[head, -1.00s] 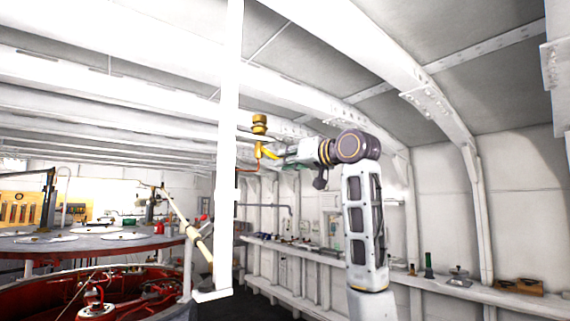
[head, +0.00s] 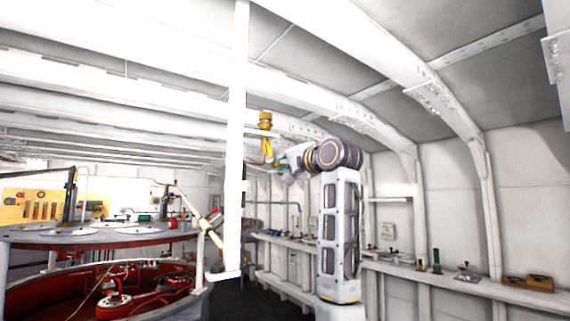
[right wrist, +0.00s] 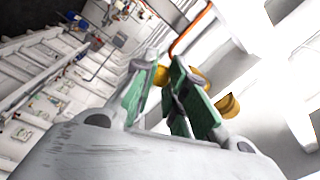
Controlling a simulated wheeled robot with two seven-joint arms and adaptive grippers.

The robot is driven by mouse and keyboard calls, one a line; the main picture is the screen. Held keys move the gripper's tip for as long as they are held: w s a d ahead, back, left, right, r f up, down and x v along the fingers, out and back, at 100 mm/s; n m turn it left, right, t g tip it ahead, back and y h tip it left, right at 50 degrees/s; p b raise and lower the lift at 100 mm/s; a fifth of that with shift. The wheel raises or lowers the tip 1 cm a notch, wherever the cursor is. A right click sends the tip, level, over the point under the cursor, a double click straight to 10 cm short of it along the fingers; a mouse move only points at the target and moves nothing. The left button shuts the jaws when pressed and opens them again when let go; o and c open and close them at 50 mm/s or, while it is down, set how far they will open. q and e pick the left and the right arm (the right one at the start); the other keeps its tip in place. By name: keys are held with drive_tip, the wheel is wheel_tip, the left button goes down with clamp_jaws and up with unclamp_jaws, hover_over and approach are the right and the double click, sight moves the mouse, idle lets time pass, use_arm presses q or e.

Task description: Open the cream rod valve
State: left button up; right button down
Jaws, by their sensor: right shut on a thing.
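A brass-yellow valve (head: 265,119) stands high beside the white post in the head view, with a yellow handle (head: 267,148) hanging below it. My right gripper (head: 277,164) reaches up from the right and is shut at that yellow handle; the contact is small and partly hidden. In the right wrist view the green-padded fingers (right wrist: 163,70) close together, with yellow parts (right wrist: 200,76) behind and between them. A cream rod (head: 207,229) slants beside the post at lower left, apart from my right gripper. I cannot tell whether it belongs to the valve. My left gripper is out of view.
The white vertical post (head: 235,150) stands just left of the valve. A red round machine pit (head: 150,290) and a round table top (head: 95,236) lie at the left. A wall shelf (head: 440,277) with small items runs along the right. White beams are overhead.

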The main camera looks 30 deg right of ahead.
drive_tip(key=shift+a+f+m, duration=0.1)
drive_tip(key=shift+a+m, duration=0.35)
drive_tip(key=shift+m, duration=0.35)
drive_tip(key=shift+a+f+m, duration=0.1)
drive_tip(key=shift+a+m, duration=0.3)
drive_tip(key=shift+m, duration=0.4)
drive_tip(key=c, duration=1.4)
unclamp_jaws()
drive_tip(key=shift+s, duration=0.1)
drive_tip(key=shift+o, duration=0.2)
drive_tip(key=shift+s, duration=0.1)
drive_tip(key=s+d, duration=0.1)
drive_tip(key=s, duration=1)
drive_tip(key=shift+s+f, duration=0.35)
drive_tip(key=shift+f, duration=0.05)
